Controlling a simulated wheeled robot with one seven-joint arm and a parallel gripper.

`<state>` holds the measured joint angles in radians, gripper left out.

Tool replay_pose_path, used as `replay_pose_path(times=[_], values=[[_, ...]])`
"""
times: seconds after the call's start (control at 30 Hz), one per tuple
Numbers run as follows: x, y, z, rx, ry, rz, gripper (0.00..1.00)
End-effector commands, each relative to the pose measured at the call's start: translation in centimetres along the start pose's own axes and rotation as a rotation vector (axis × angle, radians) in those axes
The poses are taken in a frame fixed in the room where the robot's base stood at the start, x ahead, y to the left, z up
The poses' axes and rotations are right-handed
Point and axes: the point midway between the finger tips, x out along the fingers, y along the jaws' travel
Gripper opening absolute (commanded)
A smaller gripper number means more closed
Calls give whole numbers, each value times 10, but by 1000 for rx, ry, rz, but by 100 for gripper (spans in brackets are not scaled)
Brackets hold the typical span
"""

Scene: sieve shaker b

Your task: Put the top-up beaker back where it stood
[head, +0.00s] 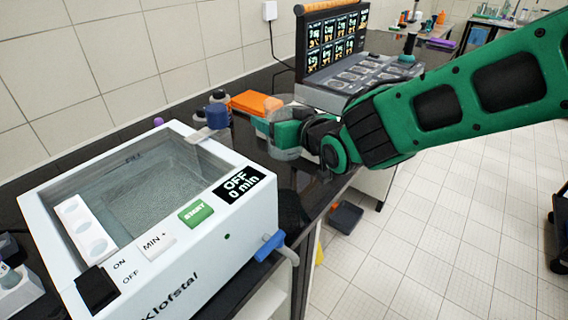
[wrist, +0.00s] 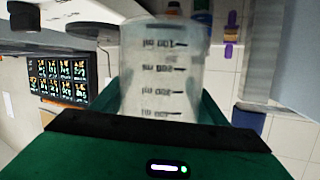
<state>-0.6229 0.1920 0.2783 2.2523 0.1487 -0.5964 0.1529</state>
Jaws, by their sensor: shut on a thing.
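The top-up beaker (wrist: 165,75) is a clear, graduated beaker that fills the middle of the wrist view. My green gripper (wrist: 160,118) is shut on it. In the head view the beaker (head: 286,148) shows at the end of my green arm, just right of the white Klofstal bath, over the dark bench. My gripper (head: 284,134) is at its side. I cannot tell whether its base touches the bench. The spot where it stood is not marked in either view.
The water bath (head: 235,225) reads OFF, 0 min, with a white rack (head: 80,225) inside. An orange block (head: 256,103), dark bottles (head: 218,97) and a machine with screens (head: 335,45) stand behind. Bare dark bench (head: 310,190) shows near the front edge.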

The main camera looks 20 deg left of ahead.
Motion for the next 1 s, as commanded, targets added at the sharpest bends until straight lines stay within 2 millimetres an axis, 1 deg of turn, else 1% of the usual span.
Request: replay_pose_path(times=[0.03, 0.2, 0.47, 0.7, 1.0], values=[[3, 0, 11, 1, -4, -1, 6], [10, 3, 36, 0, -4, -1, 6], [15, 5, 50, 0, -1, 0, 6], [22, 7, 78, -1, -4, -2, 6], [23, 7, 80, -1, 0, -2, 6]])
